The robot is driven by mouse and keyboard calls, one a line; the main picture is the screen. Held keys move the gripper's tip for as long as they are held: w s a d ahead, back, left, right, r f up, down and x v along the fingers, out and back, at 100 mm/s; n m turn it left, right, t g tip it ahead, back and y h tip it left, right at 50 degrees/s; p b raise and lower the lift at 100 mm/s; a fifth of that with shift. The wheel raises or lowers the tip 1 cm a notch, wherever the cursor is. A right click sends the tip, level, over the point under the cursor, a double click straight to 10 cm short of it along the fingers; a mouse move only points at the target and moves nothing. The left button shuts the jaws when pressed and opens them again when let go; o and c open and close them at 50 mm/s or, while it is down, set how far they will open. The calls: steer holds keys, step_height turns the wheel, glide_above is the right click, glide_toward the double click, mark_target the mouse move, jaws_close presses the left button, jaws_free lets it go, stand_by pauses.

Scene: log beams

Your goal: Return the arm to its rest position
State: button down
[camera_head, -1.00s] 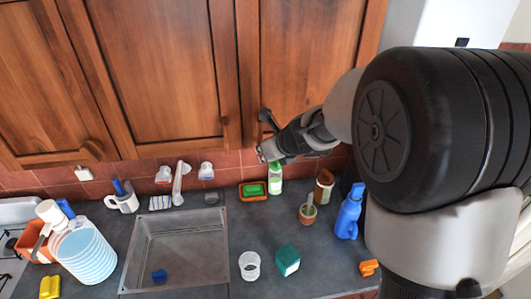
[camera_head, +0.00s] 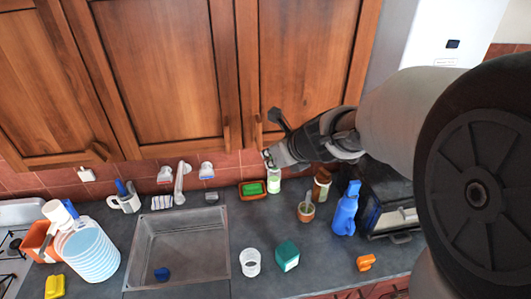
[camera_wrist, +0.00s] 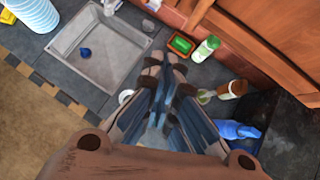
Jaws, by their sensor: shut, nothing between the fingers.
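My gripper (camera_head: 270,158) is in the air above the right part of the counter, close in front of the cupboard doors in the head view. In the wrist view its fingers (camera_wrist: 163,62) are together with nothing between them. My arm enters from the right of the head view. A green-and-white bottle (camera_head: 274,181) stands behind and below the gripper in that view, its top partly hidden. In the wrist view the bottle (camera_wrist: 206,48) is right of the fingertips and apart from them.
Wooden cupboards (camera_head: 160,70) hang close behind the gripper. The counter holds a sink (camera_head: 178,247), a white cup (camera_head: 250,263), a teal box (camera_head: 287,255), a blue spray bottle (camera_head: 346,210), an orange dish (camera_head: 252,190) and a dark appliance (camera_head: 392,205). Bare counter lies right of the sink.

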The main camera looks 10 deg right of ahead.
steer(key=s+a+f+n+g+b, duration=0.1)
steer(key=s+a+f+n+b, duration=0.1)
steer(key=s+f+n+b, duration=0.55)
steer(key=s+a+f+n+g+b, duration=0.15)
steer(key=s+f+n+b, duration=0.35)
steer(key=s+n+b, duration=0.5)
steer(key=s+d+f+n+h+b, duration=0.1)
steer(key=s+d+f+n+b, duration=0.2)
steer(key=s+f+n+b, duration=0.3)
steer(key=s+d+f+n+g+h+b, duration=0.1)
steer(key=s+d+f+n+h+b, duration=0.1)
steer(key=s+f+n+b, duration=0.5)
step_height(320, 180, down, 2)
steer(key=shift+d+f+n+h, duration=0.15)
steer(key=shift+d+n+h, duration=0.2)
steer(key=shift+n, duration=0.2)
steer(key=shift+d, duration=0.1)
